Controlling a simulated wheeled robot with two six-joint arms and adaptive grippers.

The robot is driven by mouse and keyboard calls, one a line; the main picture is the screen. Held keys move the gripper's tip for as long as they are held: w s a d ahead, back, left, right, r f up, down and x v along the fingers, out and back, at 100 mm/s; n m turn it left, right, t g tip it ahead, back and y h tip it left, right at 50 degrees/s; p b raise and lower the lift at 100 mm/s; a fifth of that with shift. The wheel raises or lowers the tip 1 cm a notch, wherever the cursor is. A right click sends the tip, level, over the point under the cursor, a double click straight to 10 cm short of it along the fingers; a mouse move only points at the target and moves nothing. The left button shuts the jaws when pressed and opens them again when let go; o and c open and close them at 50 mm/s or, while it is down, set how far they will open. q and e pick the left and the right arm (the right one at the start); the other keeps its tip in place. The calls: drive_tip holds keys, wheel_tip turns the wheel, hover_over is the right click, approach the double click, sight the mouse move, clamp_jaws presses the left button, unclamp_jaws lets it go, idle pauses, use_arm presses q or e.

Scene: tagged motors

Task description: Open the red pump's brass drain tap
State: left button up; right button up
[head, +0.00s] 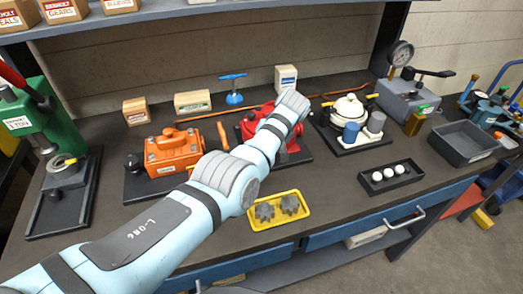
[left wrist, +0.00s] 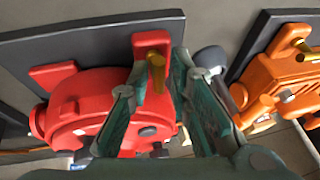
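The red pump (head: 247,125) stands on a dark base plate at the middle of the bench. My left arm crosses in front of it, and my left gripper is hidden behind its own wrist in the head view. In the left wrist view the red pump (left wrist: 85,105) fills the left half. Its brass drain tap (left wrist: 156,72) stands up near a red block at the pump's end. My left gripper (left wrist: 158,75) is open, with one finger on each side of the tap in the picture. I cannot tell whether either finger touches it. My right gripper is not in view.
An orange pump (head: 172,152) stands left of the red one; it shows in the left wrist view (left wrist: 285,75). A white pump (head: 347,108) stands to the right. A yellow tray (head: 261,224) with gears lies in front. A shelf (head: 180,11) runs overhead.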

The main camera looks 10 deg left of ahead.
use_arm(q)
drive_tip(key=shift+r, duration=0.1)
drive_tip(key=shift+d+r, duration=0.2)
drive_tip(key=shift+r, duration=0.15)
drive_tip(key=v, duration=1.1)
drive_tip(key=shift+s, duration=0.1)
